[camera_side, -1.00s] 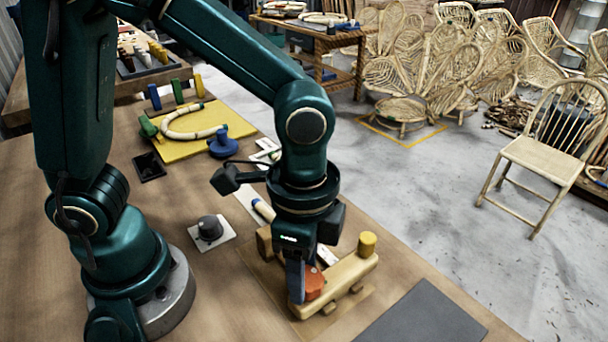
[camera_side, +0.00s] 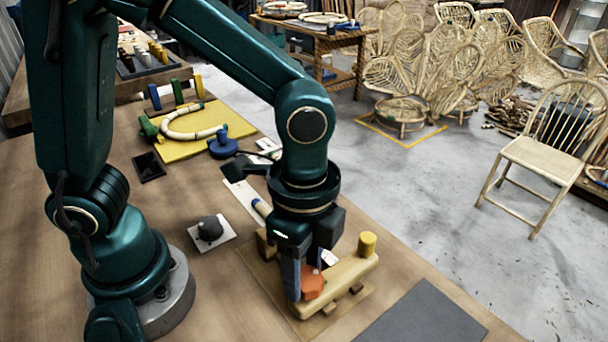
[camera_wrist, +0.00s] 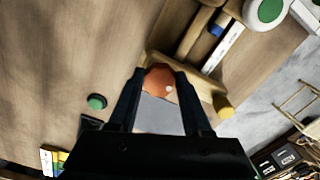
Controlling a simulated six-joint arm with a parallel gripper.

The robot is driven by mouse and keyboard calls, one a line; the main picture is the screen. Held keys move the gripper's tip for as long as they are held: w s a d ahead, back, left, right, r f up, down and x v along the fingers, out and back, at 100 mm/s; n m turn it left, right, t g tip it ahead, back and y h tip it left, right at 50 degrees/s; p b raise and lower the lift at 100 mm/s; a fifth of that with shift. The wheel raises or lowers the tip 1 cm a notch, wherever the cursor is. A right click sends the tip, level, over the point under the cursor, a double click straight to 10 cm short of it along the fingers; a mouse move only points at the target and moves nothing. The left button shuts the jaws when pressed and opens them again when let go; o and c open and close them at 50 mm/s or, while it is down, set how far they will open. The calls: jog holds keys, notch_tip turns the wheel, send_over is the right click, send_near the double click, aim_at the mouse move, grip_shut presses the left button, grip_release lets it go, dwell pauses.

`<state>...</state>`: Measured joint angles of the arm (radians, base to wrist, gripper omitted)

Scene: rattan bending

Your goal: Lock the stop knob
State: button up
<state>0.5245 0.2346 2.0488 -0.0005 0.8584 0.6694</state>
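The stop knob is an orange, faceted knob (camera_side: 312,284) on a pale wooden bar fixture (camera_side: 345,272) at the table's front. In the wrist view the orange knob (camera_wrist: 159,80) lies between the two fingertips, with a small pale dot on its top. My gripper (camera_side: 305,280) points down over it, one finger at its left and the other behind it. In the wrist view my gripper (camera_wrist: 160,77) has a finger close against each side of the knob, with no clear gap. The underside of the knob is hidden.
A yellow peg (camera_side: 367,244) stands at the bar's right end. A dark grey mat (camera_side: 422,318) lies in front to the right. A dark knob on a white plate (camera_side: 210,229) sits to the left. A yellow board (camera_side: 205,137) with bent rattan lies farther back.

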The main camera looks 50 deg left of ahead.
aim_at(304, 276)
jog(key=o, duration=0.4)
jog(key=shift+c, duration=0.2)
jog(key=shift+r, duration=0.1)
jog(key=shift+r, duration=2.5)
jog(key=s+a+r+n+t, duration=0.1)
jog(key=a+r+n+t, duration=0.1)
jog(key=a+n, duration=0.3)
jog(key=s+a+r+n+t, duration=0.1)
jog(key=a+n+t, duration=0.2)
jog(key=a+n, duration=0.3)
jog(key=n, duration=0.2)
jog(key=shift+s+a+r+n+t, duration=0.2)
jog(key=shift+s+r+n+t, duration=0.1)
jog(key=shift+s+r, duration=0.05)
